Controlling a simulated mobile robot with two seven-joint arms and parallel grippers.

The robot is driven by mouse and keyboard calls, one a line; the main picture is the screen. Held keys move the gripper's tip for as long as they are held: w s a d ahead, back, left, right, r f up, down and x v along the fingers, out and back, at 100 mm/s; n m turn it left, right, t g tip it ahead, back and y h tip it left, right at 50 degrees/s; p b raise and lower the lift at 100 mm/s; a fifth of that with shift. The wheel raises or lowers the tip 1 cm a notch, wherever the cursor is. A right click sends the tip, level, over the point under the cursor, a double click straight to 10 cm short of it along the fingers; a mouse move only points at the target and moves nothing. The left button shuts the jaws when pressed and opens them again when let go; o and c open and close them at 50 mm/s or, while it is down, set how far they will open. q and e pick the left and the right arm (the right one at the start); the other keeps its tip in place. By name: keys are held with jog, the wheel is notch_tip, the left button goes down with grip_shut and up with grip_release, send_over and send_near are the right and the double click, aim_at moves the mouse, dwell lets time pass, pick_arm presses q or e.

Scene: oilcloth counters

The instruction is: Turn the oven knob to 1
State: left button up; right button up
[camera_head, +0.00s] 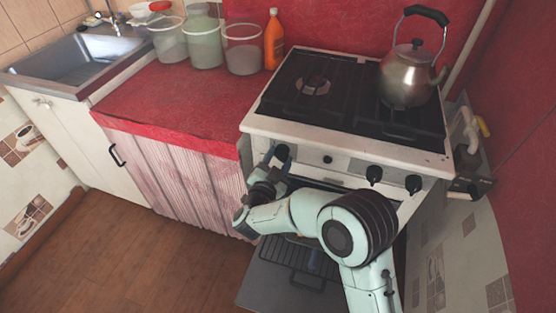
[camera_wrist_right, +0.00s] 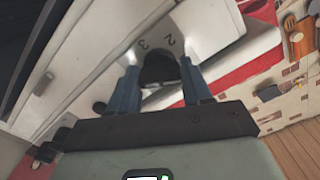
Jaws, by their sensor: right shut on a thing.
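The white stove (camera_head: 345,150) stands at the right, with its knobs along the front panel. My right gripper (camera_head: 281,155) is at the left end of that panel. In the right wrist view its two blue fingers (camera_wrist_right: 160,88) are shut on a dark round oven knob (camera_wrist_right: 158,66), one on each side. The marks 2 and 3 show on the white panel beside the knob. The knob's pointer and the mark 1 cannot be made out. In the head view the gripper mostly hides this knob. My left gripper is not in view.
Two more black knobs (camera_head: 374,174) are at the panel's right. A metal kettle (camera_head: 408,75) stands on the stove top. The oven door (camera_head: 270,278) hangs open below my right arm. The red counter (camera_head: 165,100) holds containers (camera_head: 243,50) and an orange bottle (camera_head: 273,42).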

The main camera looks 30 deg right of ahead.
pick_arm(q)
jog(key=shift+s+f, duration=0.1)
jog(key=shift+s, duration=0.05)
pick_arm(e)
jog(key=shift+f, duration=0.1)
jog(key=o, duration=1.1)
jog(key=shift+c, duration=0.2)
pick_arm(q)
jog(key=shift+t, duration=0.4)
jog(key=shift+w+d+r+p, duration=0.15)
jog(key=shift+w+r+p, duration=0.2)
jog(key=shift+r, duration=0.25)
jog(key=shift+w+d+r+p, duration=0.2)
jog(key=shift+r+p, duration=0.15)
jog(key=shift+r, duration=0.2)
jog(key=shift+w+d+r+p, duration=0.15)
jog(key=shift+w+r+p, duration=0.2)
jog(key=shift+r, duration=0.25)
pick_arm(e)
jog(key=v, duration=1.3)
jog(key=shift+s+a, duration=0.15)
jog(key=shift+s, duration=0.05)
